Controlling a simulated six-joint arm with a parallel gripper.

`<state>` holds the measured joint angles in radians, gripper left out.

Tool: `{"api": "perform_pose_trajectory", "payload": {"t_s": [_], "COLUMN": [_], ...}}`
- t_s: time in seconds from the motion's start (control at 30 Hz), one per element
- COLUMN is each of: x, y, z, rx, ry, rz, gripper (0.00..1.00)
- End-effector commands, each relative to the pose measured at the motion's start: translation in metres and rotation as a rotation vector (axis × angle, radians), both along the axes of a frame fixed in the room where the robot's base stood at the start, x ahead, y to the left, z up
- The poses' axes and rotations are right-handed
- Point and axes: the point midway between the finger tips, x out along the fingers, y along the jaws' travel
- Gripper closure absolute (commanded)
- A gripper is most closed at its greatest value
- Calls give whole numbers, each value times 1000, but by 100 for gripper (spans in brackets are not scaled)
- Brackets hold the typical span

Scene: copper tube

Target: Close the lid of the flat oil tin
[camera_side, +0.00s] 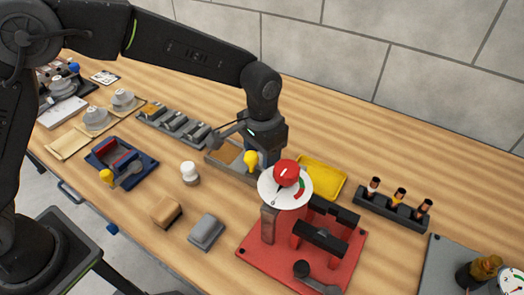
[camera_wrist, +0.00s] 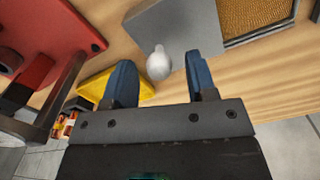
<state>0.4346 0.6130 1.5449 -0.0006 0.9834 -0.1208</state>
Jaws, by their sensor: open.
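The flat oil tin (camera_side: 222,152) lies on the bench as a shallow grey tray with a tan pad. In the wrist view its open part shows a tan mesh-like pad (camera_wrist: 258,20), with a flat grey plate (camera_wrist: 190,25), apparently the lid folded open, beside it. A pale rounded knob (camera_wrist: 158,66) shows at the plate's edge, between my blue fingers. My gripper (camera_wrist: 158,58) is open, with one finger each side of the knob. In the side view my gripper (camera_side: 262,148) hangs over the tin's right end by a yellow bulb (camera_side: 250,158); its fingertips are hard to see. Contact cannot be told.
A red fixture base (camera_side: 335,255) with a dial gauge (camera_side: 286,186) stands close in front and right. A yellow tray (camera_side: 322,177) lies right of my gripper. A row of grey blocks (camera_side: 170,122) lies left. A white-topped jar (camera_side: 190,173) stands in front.

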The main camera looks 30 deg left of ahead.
Motion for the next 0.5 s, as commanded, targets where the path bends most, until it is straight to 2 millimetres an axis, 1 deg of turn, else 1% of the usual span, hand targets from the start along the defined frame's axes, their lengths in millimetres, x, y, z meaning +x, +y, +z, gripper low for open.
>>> {"api": "perform_pose_trajectory", "payload": {"t_s": [0.07,0.5], "x": [0,0], "y": [0,0], "z": [0,0], "rx": [0,0], "ry": [0,0], "rz": [0,0], "gripper": [50,92]}}
